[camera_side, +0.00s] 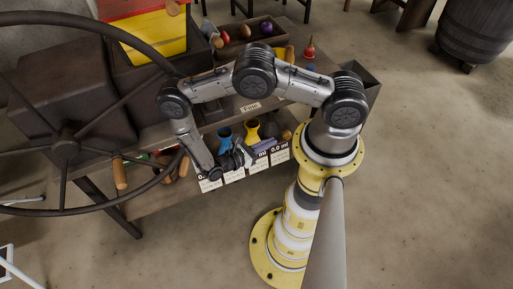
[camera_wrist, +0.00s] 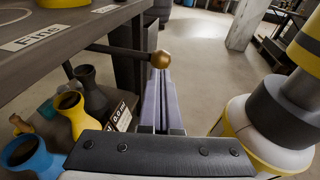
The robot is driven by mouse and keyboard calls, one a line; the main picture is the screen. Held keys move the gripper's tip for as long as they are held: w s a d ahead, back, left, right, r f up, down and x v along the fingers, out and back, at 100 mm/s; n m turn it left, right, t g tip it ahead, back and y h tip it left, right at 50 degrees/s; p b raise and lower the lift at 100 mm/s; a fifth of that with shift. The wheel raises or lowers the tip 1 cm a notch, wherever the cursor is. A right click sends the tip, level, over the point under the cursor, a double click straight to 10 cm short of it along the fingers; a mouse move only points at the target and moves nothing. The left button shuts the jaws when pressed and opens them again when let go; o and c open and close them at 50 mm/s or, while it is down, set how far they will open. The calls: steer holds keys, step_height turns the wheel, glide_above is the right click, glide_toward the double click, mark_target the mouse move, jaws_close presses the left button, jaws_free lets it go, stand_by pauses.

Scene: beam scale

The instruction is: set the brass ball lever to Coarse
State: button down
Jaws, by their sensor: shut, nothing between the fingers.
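The brass ball (camera_wrist: 160,59) sits on the end of a dark lever rod (camera_wrist: 112,49) that sticks out from the dark wooden body in the wrist view. A white "Fine" label (camera_wrist: 31,38) is on that body at the left; it also shows in the side view (camera_side: 250,107). A second white label (camera_wrist: 104,9) lies farther back, too small to read. My gripper (camera_wrist: 160,84) is shut and empty, its fingers pointing towards the ball. The fingertips look just below the ball; I cannot tell whether they touch it. In the side view I cannot make out the ball.
A blue vessel (camera_wrist: 30,158), a yellow one (camera_wrist: 73,112) and a dark one (camera_wrist: 91,92) stand left of my fingers. White "0.0 ml" cards (camera_wrist: 121,114) are beside them. A large dark wheel (camera_side: 67,147) is at the left in the side view.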

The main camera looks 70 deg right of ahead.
mark_target(283, 136)
steer(key=shift+x, duration=1.85)
steer(key=s+d+n+t+h, duration=0.1)
steer(key=s+d+n+t, duration=0.1)
steer(key=s+d, duration=0.6)
steer(key=shift+d+n+t+h, duration=0.25)
steer(key=shift+n+t+h, duration=0.15)
steer(key=shift+t, duration=0.3)
steer(key=shift+r, duration=0.1)
steer(key=s+v, duration=0.1)
steer(key=v, duration=1.3)
steer(key=shift+a, duration=0.3)
